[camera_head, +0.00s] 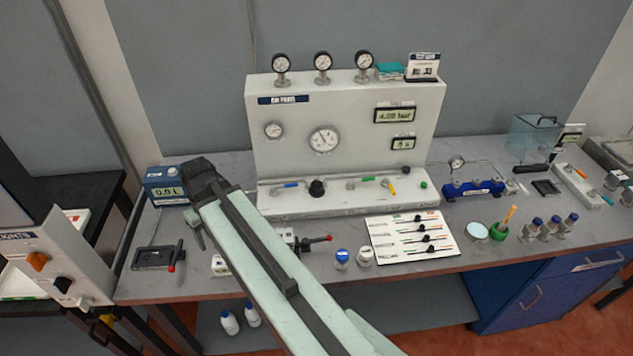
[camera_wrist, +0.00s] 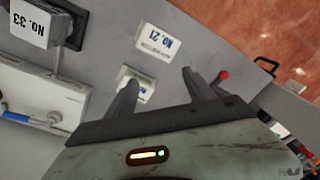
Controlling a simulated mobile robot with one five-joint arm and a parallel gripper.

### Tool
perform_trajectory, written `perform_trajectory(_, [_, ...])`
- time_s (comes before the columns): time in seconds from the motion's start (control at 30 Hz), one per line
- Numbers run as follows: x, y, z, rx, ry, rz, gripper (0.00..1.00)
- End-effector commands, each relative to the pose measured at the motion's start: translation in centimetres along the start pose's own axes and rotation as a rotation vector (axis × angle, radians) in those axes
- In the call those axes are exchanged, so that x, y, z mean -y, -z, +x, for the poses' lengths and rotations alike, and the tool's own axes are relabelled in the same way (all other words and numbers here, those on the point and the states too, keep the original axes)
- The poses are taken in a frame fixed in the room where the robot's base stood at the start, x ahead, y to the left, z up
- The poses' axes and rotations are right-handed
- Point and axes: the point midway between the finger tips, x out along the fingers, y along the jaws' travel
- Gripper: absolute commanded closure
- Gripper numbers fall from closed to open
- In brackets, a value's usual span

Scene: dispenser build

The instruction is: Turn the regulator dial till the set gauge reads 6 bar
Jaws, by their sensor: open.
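The white regulator panel (camera_head: 280,170) stands at the back of the bench in the head view. A black round dial (camera_head: 317,188) sits on its lower ledge. In the wrist view, my gripper (camera_wrist: 160,90) is open and empty, pointing down over the bench. In the head view my arm hides most of it. The black dial is not clearly visible in the wrist view.
A blue valve handle (camera_head: 287,185) lies left of the dial. Green and yellow handles are to its right. A red-tipped lever (camera_wrist: 223,75) is near my right finger. White labels (camera_wrist: 150,40) lie beneath. A blue box (camera_head: 166,190) stands left of the panel.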

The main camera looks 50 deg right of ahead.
Motion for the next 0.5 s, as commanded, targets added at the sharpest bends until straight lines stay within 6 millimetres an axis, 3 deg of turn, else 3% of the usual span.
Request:
perform_trajectory(0.03, [-4.6, 0.8, -0.7, -0.029, 0.017, 0.01, 0.38])
perform_trajectory(0.13, [-13.9, 0.8, -1.9, -0.105, 0.043, -0.006, 0.38])
perform_trajectory(0.2, [-20.4, -0.1, -2.9, -0.164, 0.045, -0.02, 0.38])
perform_trajectory(0.3, [-28.5, -2.4, -4.1, -0.24, 0.028, -0.037, 0.38])
perform_trajectory(0.4, [-34.5, -5.0, -5.2, -0.297, 0.0, -0.053, 0.38])
perform_trajectory(0.5, [-38.1, -7.0, -5.8, -0.33, -0.024, -0.064, 0.38])
